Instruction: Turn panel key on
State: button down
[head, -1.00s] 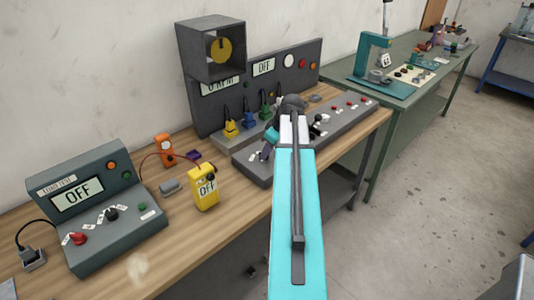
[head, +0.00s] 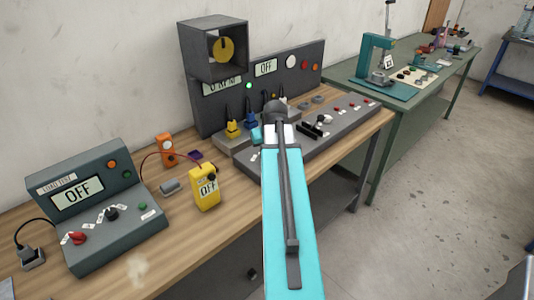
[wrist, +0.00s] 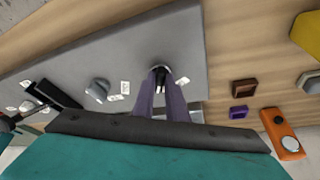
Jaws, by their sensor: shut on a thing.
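My gripper (wrist: 161,82) is shut on a small dark key (wrist: 158,70) in the grey control panel, seen in the wrist view. The fingers hide most of the key, so its turn angle is hard to tell. In the head view my teal arm and wrist hide the fingers and the key. The sloped grey control panel (head: 345,118) lies along the bench. Behind it the upright panel (head: 305,57) has a lit green light (head: 249,85), a left display reading about 0 RPM (head: 222,85) and a right display reading OFF (head: 266,67).
A yellow meter reading OFF (head: 204,188) and an orange device (head: 163,150) stand left of the panel. A grey tester reading OFF (head: 105,205) is at the far left. Yellow and blue plugs (head: 233,127) stand behind my arm. A black lever (head: 312,130) is close on the right.

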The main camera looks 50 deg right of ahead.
jog(key=shift+m, duration=0.4)
jog(key=c, duration=1.8)
grip_release()
jog(key=shift+o, duration=0.2)
jog(key=shift+a+r, duration=0.1)
jog(key=shift+r, duration=0.1)
jog(key=b+v, duration=0.2)
jog(key=v, duration=1.1)
jog(key=shift+r+b, duration=0.25)
jog(key=shift+b, duration=0.05)
jog(key=shift+a, duration=0.15)
